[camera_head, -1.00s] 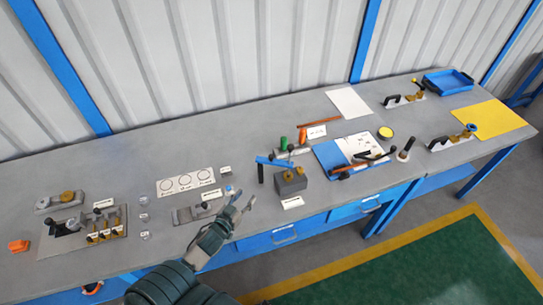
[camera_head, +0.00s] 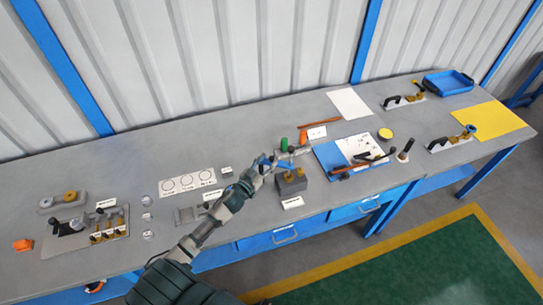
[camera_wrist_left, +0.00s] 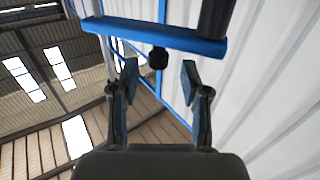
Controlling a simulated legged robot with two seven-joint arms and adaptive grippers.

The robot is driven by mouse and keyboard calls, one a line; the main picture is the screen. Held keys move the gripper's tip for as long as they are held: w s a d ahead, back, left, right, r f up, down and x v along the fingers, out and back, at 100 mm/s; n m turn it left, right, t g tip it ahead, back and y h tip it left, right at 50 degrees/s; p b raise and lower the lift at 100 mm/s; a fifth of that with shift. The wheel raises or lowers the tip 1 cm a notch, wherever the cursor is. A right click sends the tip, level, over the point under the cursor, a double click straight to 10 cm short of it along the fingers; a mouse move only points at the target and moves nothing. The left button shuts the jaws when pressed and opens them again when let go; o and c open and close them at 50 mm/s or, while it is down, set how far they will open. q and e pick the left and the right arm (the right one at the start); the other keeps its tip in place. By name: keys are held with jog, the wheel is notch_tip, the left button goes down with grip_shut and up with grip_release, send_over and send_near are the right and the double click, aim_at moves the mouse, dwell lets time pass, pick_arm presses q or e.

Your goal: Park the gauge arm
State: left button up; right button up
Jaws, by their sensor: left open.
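The gauge arm, a blue bar (camera_wrist_left: 150,35), crosses the top of the left wrist view. A dark post (camera_wrist_left: 216,18) meets its right part, and a black knob (camera_wrist_left: 159,58) hangs under its middle. My left gripper (camera_wrist_left: 160,76) is open, with the knob between and just beyond its fingertips; I cannot tell whether they touch it. In the head view my left gripper (camera_head: 262,166) is at the left side of the grey block (camera_head: 291,186) with brass-coloured parts on top, and it hides much of the bar. My right gripper is not in view.
A blue mat (camera_head: 326,156) with tools lies to the right. A white sheet with circles (camera_head: 187,182) and small fixtures lie to the left. The back of the bench is mostly clear.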

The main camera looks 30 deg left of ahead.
aim_at(270, 159)
pick_arm(q)
jog(key=shift+w+d, duration=0.15)
jog(key=shift+w, duration=1.45)
grip_shut()
